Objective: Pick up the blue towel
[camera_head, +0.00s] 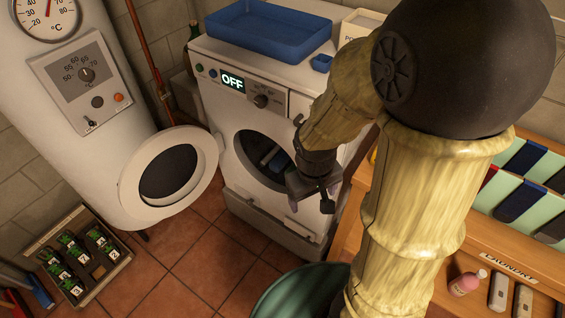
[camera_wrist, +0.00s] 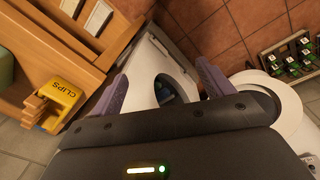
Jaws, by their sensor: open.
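A blue cloth-like item (camera_head: 275,160), which looks like the towel, lies inside the dark drum of the white washing machine (camera_head: 222,110). Only part of it shows. A small blue patch of it (camera_wrist: 165,88) also shows in the wrist view, between my fingers. The round machine door (camera_head: 168,174) stands open to the left. My gripper (camera_head: 310,205) is in front of the opening, at its lower right, pointing down, apart from the item. In the wrist view, my gripper's (camera_wrist: 163,72) two purple fingers are spread wide with nothing between them.
A blue tray (camera_head: 268,28) and a small blue dish (camera_head: 322,64) sit on the machine. A boiler (camera_head: 85,70) stands left, and a crate (camera_head: 122,262) of labelled items lies below it. A green tub (camera_head: 300,292) and wooden laundry bench (camera_head: 400,262) are at front right. Tiled floor between is free.

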